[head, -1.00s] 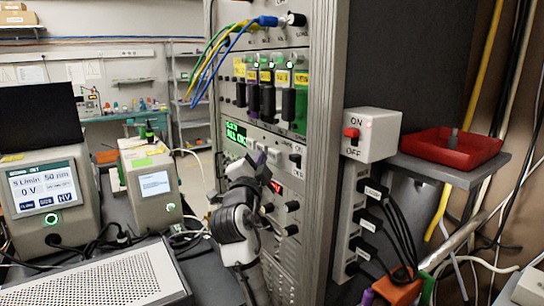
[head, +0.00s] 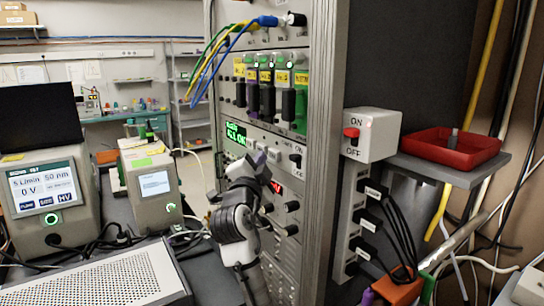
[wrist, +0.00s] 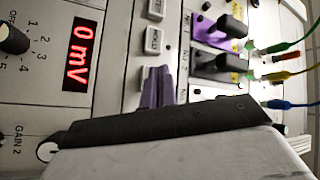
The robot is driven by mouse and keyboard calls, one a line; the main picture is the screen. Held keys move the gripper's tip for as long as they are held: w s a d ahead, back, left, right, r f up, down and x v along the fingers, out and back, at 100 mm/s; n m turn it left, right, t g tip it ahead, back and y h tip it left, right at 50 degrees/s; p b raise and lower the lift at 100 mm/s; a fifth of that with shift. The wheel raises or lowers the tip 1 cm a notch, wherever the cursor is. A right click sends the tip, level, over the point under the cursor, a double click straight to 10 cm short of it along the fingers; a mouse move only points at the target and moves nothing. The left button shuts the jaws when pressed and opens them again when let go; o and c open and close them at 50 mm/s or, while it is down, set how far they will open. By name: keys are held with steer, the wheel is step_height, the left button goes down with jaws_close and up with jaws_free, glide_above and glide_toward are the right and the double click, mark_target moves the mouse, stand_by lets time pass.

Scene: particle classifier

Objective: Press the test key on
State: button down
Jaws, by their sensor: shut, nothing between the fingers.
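The rack panel (head: 278,135) holds a row of small pale square keys. In the wrist view two of them, an upper key (wrist: 155,9) and a middle key (wrist: 152,40), are in plain sight. Their lettering is too blurred to read, so I cannot tell which is the test key. My gripper (head: 260,160) is shut and empty at the panel face. In the wrist view its purple fingertips (wrist: 158,84) are together at the spot below the middle key and partly cover another key there. I cannot tell whether they touch it.
A red 0 mV display (wrist: 80,52) and a knob (wrist: 14,40) are left of the keys in the wrist view. Black-handled modules (head: 270,95) and cables (head: 225,45) are above my gripper. A switch box (head: 371,134) and red tray (head: 451,147) are at right.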

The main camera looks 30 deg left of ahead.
steer(key=shift+w+d, duration=0.1)
steer(key=shift+w, duration=0.05)
steer(key=shift+w+d, duration=0.1)
steer(key=shift+w, duration=0.15)
steer(key=shift+w+d, duration=0.35)
steer(key=shift+w, duration=0.5)
stand_by(1.1)
steer(key=shift+s, duration=0.1)
steer(key=shift+s+a+b, duration=0.2)
steer(key=shift+s+a, duration=0.05)
steer(key=shift+s, duration=0.35)
steer(key=shift+s+a+b, duration=0.2)
steer(key=shift+s+a, duration=0.05)
steer(key=shift+s, duration=0.3)
steer(key=shift+s, duration=0.1)
steer(key=s, duration=0.1)
steer(key=s+a, duration=0.1)
steer(key=s, duration=0.1)
steer(key=s+a+b, duration=0.1)
steer(key=shift+s, duration=0.2)
